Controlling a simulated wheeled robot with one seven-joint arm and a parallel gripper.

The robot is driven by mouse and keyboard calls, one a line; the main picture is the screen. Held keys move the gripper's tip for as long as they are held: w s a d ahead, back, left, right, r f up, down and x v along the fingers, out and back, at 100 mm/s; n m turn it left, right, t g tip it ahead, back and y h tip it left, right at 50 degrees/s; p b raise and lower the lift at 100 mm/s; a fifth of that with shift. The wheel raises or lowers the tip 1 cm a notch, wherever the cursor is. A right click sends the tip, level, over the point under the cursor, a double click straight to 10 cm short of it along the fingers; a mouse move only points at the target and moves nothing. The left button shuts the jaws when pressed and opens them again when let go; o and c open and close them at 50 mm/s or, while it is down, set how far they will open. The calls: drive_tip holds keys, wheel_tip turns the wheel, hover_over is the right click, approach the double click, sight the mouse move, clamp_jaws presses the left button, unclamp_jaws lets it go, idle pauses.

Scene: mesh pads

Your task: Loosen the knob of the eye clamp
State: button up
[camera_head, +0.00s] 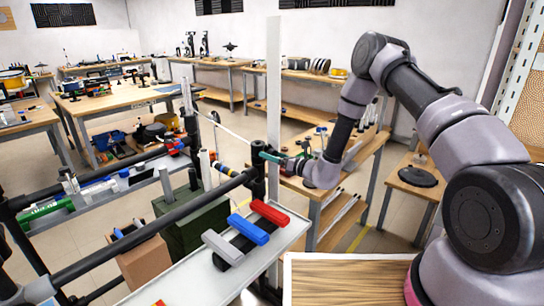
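A black clamp (257,183) sits at the near right end of a thick black bar (155,223). It seems to be the eye clamp, but its eye and knob are too small to tell apart. My gripper (281,162) reaches in from the right, with its end right beside the clamp. A small green piece (269,157) lies at the gripper's tip, just above the clamp. Whether the fingers touch the knob or are closed on it cannot be made out. The clamp's far side is hidden.
A pale upright post (273,90) stands close behind the gripper. Below the clamp, a light grey shelf (185,283) carries red (269,213), blue (248,229) and grey (222,246) handled pieces. A wooden tabletop (345,280) is at the front. Workbenches (125,98) stand behind.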

drive_tip(key=v, duration=1)
drive_tip(key=shift+s+d, duration=0.25)
drive_tip(key=shift+d, duration=0.05)
drive_tip(key=shift+r, duration=0.1)
drive_tip(key=s+r+n+g, duration=0.6)
drive_tip(key=s+r+n, duration=0.15)
drive_tip(key=r, duration=0.45)
drive_tip(key=s+r+n+g, duration=0.5)
drive_tip(key=s+r+n, duration=0.3)
drive_tip(key=r, duration=0.4)
drive_tip(key=s+d+r+n+t+h, duration=0.3)
drive_tip(key=s+d+r+h, duration=0.3)
drive_tip(key=d, duration=0.4)
drive_tip(key=s+d+r+n+t+h, duration=0.4)
drive_tip(key=s+d+r+n+h, duration=0.2)
drive_tip(key=d, duration=0.5)
drive_tip(key=shift+s+r, duration=0.7)
drive_tip(key=shift+s, duration=0.3)
